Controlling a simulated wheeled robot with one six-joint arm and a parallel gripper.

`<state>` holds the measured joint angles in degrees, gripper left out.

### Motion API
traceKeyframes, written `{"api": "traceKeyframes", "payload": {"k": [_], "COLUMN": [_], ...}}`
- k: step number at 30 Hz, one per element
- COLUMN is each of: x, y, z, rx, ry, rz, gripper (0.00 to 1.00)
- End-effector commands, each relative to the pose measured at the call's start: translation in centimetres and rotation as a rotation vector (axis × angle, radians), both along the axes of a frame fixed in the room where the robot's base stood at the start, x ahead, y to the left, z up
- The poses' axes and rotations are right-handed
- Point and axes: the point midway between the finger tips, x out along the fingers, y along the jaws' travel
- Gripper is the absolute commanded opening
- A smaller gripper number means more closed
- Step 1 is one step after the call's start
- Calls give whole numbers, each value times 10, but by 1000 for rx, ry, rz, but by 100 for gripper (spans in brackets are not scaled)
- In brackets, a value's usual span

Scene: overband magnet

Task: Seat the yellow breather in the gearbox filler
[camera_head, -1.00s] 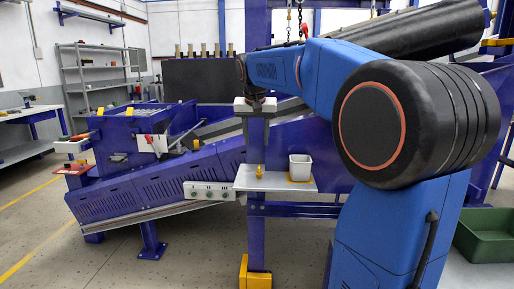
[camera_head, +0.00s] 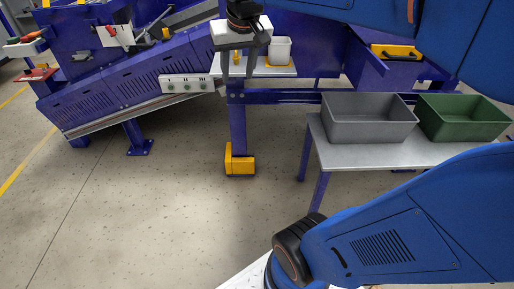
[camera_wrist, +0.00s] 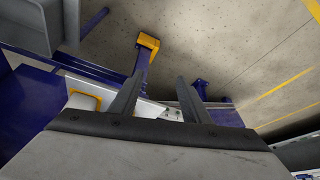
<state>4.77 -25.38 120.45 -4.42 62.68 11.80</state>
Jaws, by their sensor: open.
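My gripper (camera_head: 237,74) is open, fingers pointing down, in front of or over the small white shelf (camera_head: 284,72) on the blue post. The pale shelf edge (camera_wrist: 150,108) shows between and behind the fingers. I cannot pick out the gearbox filler in either view.
A white cup (camera_head: 279,50) stands on a yellow-edged base at the shelf's right. Green knobs sit on a control box (camera_head: 187,84) at its left. A grey bin (camera_head: 368,126) and green bin (camera_head: 463,119) stand on a table to the right. The floor in front is clear.

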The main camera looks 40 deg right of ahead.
Motion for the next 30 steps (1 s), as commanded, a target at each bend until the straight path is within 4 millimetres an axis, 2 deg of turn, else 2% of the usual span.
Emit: {"api": "traceKeyframes", "payload": {"k": [1, 9, 15, 21, 30], "x": [-19, -105, -146, -158, -157], "y": [7, 35, 46, 49, 49], "z": [-12, -87, -130, -145, -145], "rx": [0, -3, -5, -7, -6], "ry": [-2, -11, -17, -18, -19], "rz": [27, 175, 248, 271, 270], "gripper": [43, 43, 43, 43, 43]}}
